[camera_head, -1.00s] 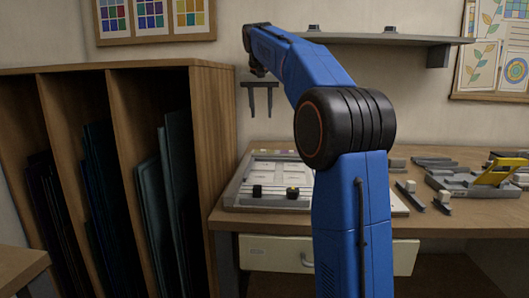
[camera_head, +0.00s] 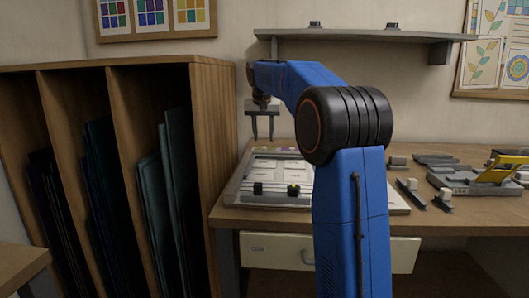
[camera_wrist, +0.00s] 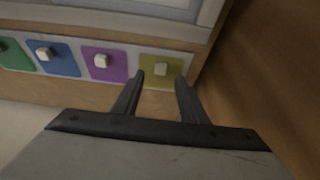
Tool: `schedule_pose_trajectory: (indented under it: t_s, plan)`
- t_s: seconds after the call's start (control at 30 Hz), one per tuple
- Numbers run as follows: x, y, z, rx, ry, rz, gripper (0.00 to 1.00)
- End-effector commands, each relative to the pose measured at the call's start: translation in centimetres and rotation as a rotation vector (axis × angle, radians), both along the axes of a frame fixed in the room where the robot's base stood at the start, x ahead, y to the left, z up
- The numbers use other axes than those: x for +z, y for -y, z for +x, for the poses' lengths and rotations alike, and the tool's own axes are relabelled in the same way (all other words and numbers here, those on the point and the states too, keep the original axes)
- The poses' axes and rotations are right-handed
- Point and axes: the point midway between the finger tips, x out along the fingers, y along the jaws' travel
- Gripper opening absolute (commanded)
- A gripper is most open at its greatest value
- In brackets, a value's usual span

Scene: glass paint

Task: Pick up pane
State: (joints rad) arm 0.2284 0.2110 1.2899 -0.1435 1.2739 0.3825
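My gripper (camera_head: 262,138) hangs open and empty above the back left of the work table, fingers pointing down. I cannot tell the height gap, and see no contact. Which of these is the pane, if any, I cannot tell.
A wooden rack (camera_head: 213,150) with dark blue and teal sheets (camera_head: 183,190) stands left of the table. A grey framed tray (camera_head: 238,190) lies on the table (camera_head: 470,222). A yellow-handled tool (camera_head: 497,170) and grey pieces lie right. A wall shelf (camera_head: 370,38) is above.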

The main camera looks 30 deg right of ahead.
Motion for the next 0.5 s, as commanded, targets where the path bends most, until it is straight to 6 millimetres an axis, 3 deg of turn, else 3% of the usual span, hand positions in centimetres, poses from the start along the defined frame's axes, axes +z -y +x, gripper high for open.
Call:
schedule_pose_trajectory:
  t_s: [0.33,0.5]
  plan:
    - [-3.8,0.8,1.3,0.000,-0.003,0.001,0.39]
    - [-4.6,1.0,1.6,0.000,0.000,0.000,0.39]
